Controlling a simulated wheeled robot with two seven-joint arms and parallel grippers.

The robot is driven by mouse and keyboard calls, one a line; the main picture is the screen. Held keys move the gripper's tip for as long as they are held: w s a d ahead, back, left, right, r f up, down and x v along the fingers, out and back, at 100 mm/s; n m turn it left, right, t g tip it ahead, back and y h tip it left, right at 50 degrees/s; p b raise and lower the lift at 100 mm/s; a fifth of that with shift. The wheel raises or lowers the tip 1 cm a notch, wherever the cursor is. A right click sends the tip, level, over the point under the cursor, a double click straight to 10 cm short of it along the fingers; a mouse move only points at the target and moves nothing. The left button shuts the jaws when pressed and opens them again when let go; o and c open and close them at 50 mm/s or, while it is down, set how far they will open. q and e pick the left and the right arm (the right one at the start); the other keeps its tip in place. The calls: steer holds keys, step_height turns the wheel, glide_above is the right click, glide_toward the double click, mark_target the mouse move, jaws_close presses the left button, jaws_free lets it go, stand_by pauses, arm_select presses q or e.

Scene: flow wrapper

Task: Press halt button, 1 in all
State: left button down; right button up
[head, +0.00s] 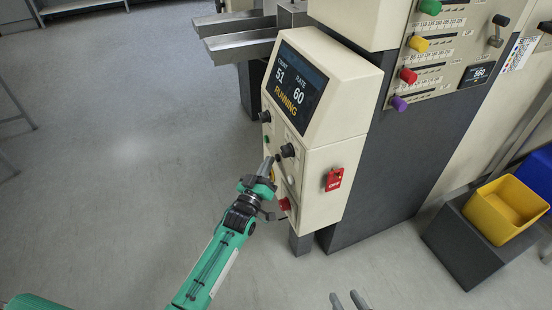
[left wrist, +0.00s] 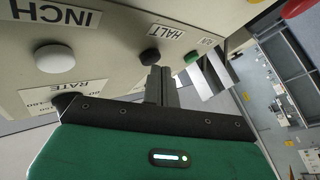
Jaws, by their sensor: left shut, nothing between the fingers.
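The halt button (left wrist: 150,57) is a small black round button beside a HALT label in the left wrist view. It sits on the cream control panel (head: 333,145) of the wrapper; in the head view my gripper and arm crowd that spot. My left gripper (head: 268,163) is shut and empty, its fingers pointing at the panel. In the left wrist view, the fingertips (left wrist: 160,71) are right at the halt button and overlap its edge; I cannot tell whether they touch. The screen (head: 294,84) reads RUNNING, count 51, rate 60. My right gripper (head: 348,300) is open at the bottom edge.
A white INCH button (left wrist: 55,58) and a green button (left wrist: 191,58) flank the halt button. A red knob (head: 284,204) and a red tag (head: 334,179) are lower on the panel. A yellow bin (head: 506,207) stands at right. The floor at left is clear.

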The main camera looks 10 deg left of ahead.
arm_select(q)
steer(key=shift+w+d, duration=0.2)
steer(key=shift+d, duration=0.1)
steer(key=shift+s+a, duration=0.1)
steer(key=shift+a, duration=0.05)
stand_by(0.5)
steer(key=shift+s+a+p, duration=0.4)
steer(key=shift+a, duration=0.15)
steer(key=s+a+p, duration=0.1)
steer(key=a, duration=0.1)
steer(key=s+a+p, duration=0.1)
steer(key=a, duration=0.1)
steer(key=shift+s, duration=0.4)
stand_by(0.6)
